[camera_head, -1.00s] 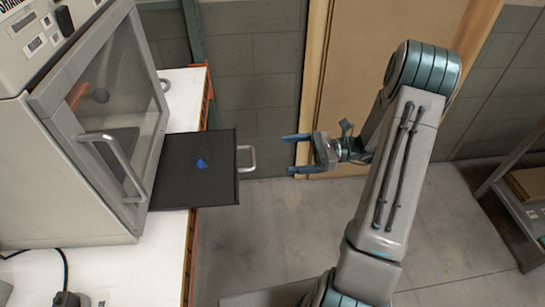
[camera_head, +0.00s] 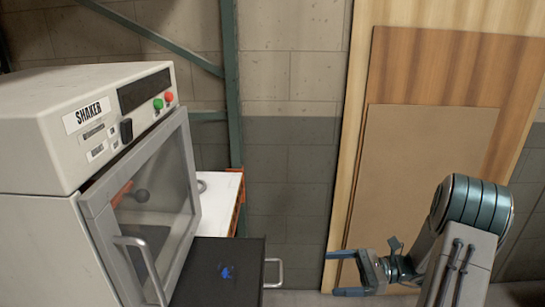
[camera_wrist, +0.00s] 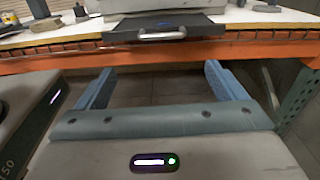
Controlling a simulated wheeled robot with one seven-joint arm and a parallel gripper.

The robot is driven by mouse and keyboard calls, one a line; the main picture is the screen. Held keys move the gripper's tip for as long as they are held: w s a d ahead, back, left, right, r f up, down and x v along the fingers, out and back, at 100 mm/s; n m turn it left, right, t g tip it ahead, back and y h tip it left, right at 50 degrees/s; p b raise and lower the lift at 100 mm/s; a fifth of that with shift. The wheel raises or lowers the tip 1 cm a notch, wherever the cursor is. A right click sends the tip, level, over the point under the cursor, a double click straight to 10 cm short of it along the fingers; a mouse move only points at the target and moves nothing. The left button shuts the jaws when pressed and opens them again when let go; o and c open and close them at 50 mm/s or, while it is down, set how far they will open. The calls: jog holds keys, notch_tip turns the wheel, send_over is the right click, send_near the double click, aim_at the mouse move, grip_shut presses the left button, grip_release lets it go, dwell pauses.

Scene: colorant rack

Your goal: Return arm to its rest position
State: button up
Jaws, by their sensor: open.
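My gripper (camera_head: 347,272) is at the lower right of the head view, with its two blue fingers apart and nothing between them. Its fingers point left, toward the shaker, and stay clear of it. In the wrist view my gripper (camera_wrist: 157,82) also shows open and empty, with floor visible between the fingers. My arm is bent, its upper joint at the right of the head view.
A shaker machine (camera_head: 120,130) with a closed glass door stands at left. A black tray (camera_head: 215,275) with a blue mark and a metal handle (camera_head: 274,272) sticks out beside it. Wooden boards (camera_head: 425,170) lean on the wall behind my arm.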

jog(key=s+a+r+n+h, duration=0.3)
jog(key=s+r+n+h, duration=0.2)
jog(key=s+n+h, duration=0.3)
jog(key=s+a+r+n+t+h, duration=0.1)
jog(key=s+a+r+n+h, duration=0.2)
jog(key=s+r+n+h, duration=0.2)
jog(key=s+n+h, duration=0.3)
jog(key=n+h, duration=0.1)
jog(key=n, duration=0.1)
jog(key=shift+a+r+n+h, duration=0.2)
jog(key=shift+a+n+h, duration=0.1)
jog(key=shift+n, duration=0.1)
